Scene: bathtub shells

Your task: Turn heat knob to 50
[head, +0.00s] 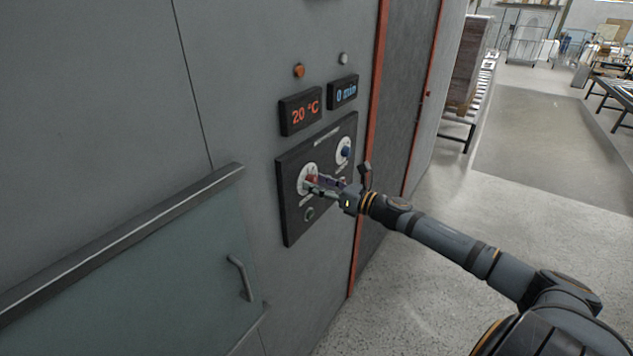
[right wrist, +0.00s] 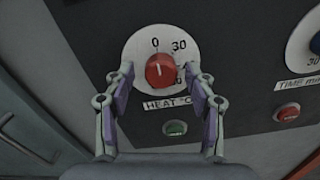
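The red heat knob (right wrist: 160,70) sits on a white round dial with 0 and 30 readable, above a "HEAT °C" label (right wrist: 168,104). Its white mark points up, close to the 0. In the head view the knob (head: 312,178) is partly covered by my right gripper (head: 316,183). The right wrist view shows my right gripper (right wrist: 160,76) open, its fingers on either side of the knob's lower part. I cannot tell whether they touch it. The heat display (head: 300,112) reads 20 °C. My left gripper is out of view.
A blue time knob (head: 346,152) is on the same dark panel, up and right, with a 0 min display (head: 343,92) above. A green button (right wrist: 175,128) and a red button (right wrist: 287,112) sit below the dials. A door handle (head: 240,278) sticks out at lower left.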

